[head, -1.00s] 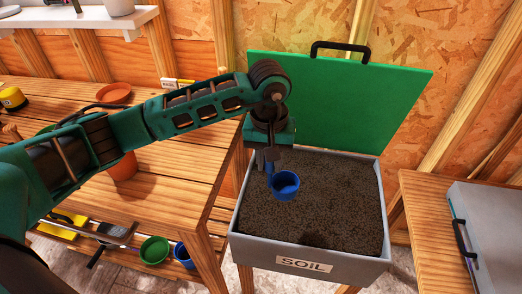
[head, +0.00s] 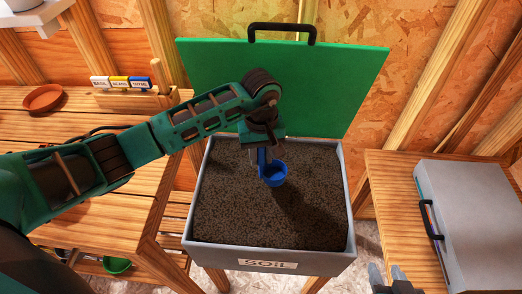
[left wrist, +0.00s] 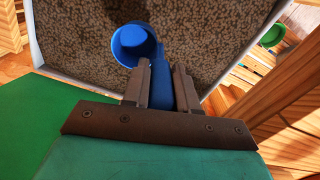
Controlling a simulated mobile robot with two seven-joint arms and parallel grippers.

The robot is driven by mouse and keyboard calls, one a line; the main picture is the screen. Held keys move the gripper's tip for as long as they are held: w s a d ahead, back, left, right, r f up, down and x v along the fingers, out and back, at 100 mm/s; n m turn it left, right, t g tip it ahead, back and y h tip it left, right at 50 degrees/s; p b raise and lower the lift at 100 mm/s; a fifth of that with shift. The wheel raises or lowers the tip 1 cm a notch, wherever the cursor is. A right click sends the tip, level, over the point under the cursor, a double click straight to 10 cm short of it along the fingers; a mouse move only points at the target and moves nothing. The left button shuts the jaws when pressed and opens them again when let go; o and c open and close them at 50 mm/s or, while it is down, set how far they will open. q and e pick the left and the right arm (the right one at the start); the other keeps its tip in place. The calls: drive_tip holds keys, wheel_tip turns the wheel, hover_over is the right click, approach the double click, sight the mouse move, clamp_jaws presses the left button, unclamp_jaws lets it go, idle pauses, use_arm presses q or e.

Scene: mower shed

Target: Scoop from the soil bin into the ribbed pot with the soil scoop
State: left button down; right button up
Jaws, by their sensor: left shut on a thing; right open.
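The soil bin (head: 215,249) is a grey box full of dark soil, with its green lid (head: 300,85) raised behind it. My left gripper (head: 262,158) is over the bin, shut on the handle of the blue soil scoop (head: 275,176). The scoop's round cup (left wrist: 133,44) shows over the soil in the left wrist view, and its visible inside looks blue and empty. I cannot tell whether the cup touches the soil. My right gripper (head: 388,279) is open and empty at the bottom edge, right of the bin. I cannot make out the ribbed pot.
A wooden bench (head: 120,215) stands left of the bin, with a terracotta saucer (head: 43,98) and seed packets (head: 120,82) at its back. A grey case (head: 470,215) with a black handle lies on the right bench (head: 390,180). A green pot (head: 117,265) sits low at left.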

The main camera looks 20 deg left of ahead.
sight(261, 176)
use_arm(q)
drive_tip(key=shift+f+b, duration=0.8)
drive_tip(key=shift+f, duration=0.7)
wheel_tip(261, 176, down, 4)
drive_tip(key=b, duration=0.3)
drive_tip(key=shift+b, duration=0.4)
drive_tip(key=shift+f+b, duration=0.6)
drive_tip(key=shift+f, duration=0.1)
drive_tip(key=shift+f+b, duration=0.3)
drive_tip(key=shift+f, duration=0.05)
drive_tip(key=shift+f+b, duration=0.45)
